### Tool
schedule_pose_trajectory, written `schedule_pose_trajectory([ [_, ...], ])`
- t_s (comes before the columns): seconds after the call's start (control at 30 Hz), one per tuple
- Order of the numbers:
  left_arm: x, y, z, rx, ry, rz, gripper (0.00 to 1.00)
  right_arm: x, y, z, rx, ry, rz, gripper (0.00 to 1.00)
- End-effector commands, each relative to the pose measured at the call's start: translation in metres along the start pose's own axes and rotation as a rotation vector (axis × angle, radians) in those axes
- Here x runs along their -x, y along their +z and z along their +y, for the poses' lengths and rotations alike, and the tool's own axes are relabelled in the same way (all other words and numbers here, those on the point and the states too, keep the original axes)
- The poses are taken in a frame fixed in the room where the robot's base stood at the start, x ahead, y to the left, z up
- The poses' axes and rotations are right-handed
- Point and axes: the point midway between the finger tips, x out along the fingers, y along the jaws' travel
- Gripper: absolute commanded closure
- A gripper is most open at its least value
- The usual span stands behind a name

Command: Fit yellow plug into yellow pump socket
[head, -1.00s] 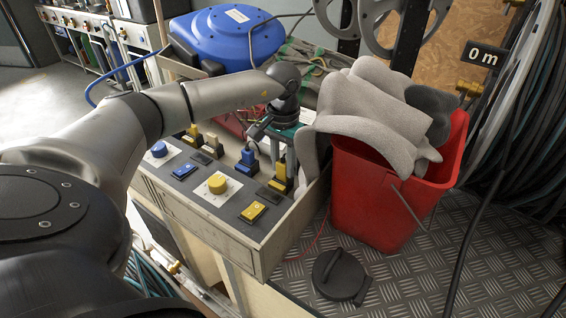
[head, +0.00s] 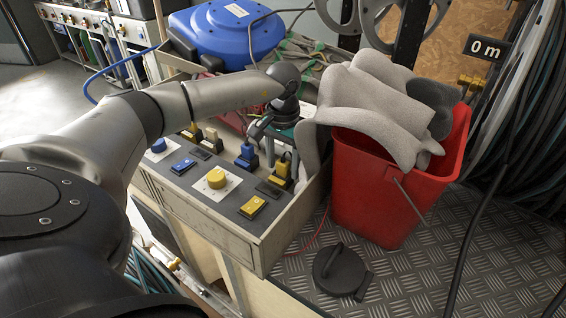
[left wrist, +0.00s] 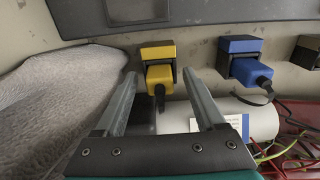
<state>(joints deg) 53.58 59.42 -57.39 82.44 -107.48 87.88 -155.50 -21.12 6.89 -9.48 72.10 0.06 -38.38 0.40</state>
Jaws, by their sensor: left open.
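The yellow plug (left wrist: 159,75) is at the yellow pump socket (left wrist: 157,52) on the control box in the left wrist view, its short dark tail pointing toward me. Plug and socket appear to touch; I cannot tell how deep the plug sits. In the head view the yellow plug and socket (head: 283,169) are at the box's back right corner, partly behind my gripper. My left gripper (left wrist: 159,74) is open, one finger on each side of the plug, with gaps visible. My right gripper is not in view.
A blue plug (left wrist: 246,70) sits beside the yellow one. Grey cloth (head: 372,110) hangs from a red bucket (head: 380,195) close to the gripper. The control box (head: 235,225) carries buttons and switches. A black round cap (head: 338,270) lies on the metal plate.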

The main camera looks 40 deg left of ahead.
Motion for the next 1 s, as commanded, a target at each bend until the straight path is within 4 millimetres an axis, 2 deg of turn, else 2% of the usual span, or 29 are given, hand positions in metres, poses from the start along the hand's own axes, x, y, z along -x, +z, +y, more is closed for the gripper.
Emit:
schedule_pose_trajectory([
  [0.27,0.007,0.000,0.000,0.000,0.000,0.001,0.28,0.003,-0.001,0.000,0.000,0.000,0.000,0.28],
  [0.37,0.023,-0.001,0.000,0.000,0.000,0.002,0.28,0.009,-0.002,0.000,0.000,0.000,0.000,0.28],
  [0.8,0.124,-0.001,0.000,0.000,0.001,0.003,0.28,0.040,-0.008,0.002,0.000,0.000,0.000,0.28],
  [1.0,0.147,0.000,0.000,0.000,0.000,0.001,0.28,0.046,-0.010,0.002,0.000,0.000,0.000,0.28],
])
